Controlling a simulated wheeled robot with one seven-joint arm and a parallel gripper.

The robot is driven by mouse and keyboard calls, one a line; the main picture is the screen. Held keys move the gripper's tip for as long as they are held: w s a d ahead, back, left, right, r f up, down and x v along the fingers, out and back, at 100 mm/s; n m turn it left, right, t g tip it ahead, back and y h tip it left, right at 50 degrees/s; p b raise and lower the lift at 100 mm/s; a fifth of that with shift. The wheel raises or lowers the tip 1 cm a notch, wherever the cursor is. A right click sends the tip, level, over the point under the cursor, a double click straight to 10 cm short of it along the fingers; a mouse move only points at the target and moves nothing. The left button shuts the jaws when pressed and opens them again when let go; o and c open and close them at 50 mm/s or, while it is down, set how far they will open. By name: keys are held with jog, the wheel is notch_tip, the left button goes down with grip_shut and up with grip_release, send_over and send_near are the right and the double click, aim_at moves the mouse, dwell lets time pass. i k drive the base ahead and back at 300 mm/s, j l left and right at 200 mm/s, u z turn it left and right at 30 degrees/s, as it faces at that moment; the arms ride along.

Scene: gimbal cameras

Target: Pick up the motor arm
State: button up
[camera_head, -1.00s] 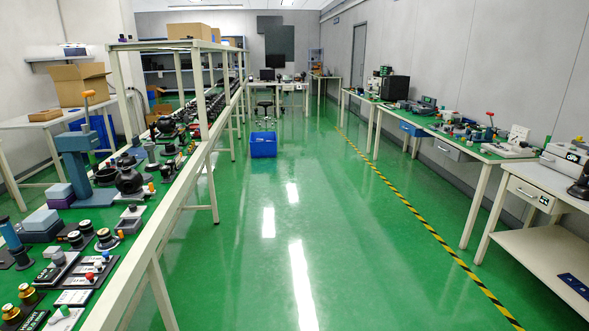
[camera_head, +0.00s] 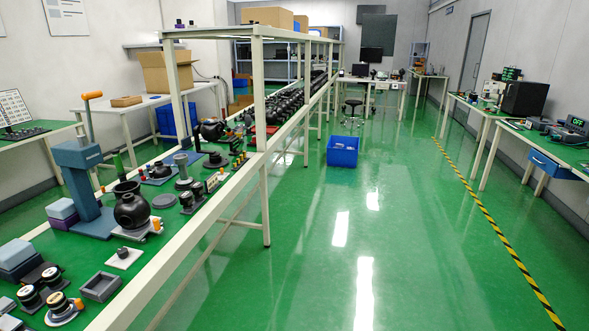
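I cannot pick out with certainty which thing is the motor arm. The long green-topped bench (camera_head: 170,243) on the left holds many small parts. A blue upright press-like device (camera_head: 84,188) with an orange-tipped lever stands on it. A round black pot-shaped part (camera_head: 131,206) sits just right of the device. A small white plate with a dark knob (camera_head: 124,257) and a grey square tray (camera_head: 100,286) lie nearer. Black round parts (camera_head: 30,298) and grey-blue blocks (camera_head: 17,256) are at the lower left. My gripper is not in view.
The bench's white frame has a post (camera_head: 264,195) at its right edge. A blue bin (camera_head: 342,151) stands on the floor beyond. The green floor (camera_head: 410,235) right of the bench is clear. More work tables, one with a blue drawer (camera_head: 552,166), line the right wall.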

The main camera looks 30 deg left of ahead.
aim_at(197, 189)
jog(key=i+l+u, duration=0.1)
jog(key=i+u, duration=0.15)
jog(key=i, duration=0.2)
jog(key=i+l+u, duration=0.25)
jog(key=i, duration=0.2)
jog(key=i+l+u, duration=0.25)
jog(key=i, duration=0.2)
jog(key=i+l+u, duration=0.4)
jog(key=u, duration=0.15)
jog(key=i+l+u, duration=0.15)
jog(key=l+u, duration=0.15)
jog(key=l, duration=0.15)
jog(key=i+l+u, duration=0.25)
jog(key=l+u, duration=0.3)
jog(key=l, duration=0.15)
jog(key=l+u, duration=0.4)
jog(key=l, duration=0.45)
jog(key=i, duration=0.05)
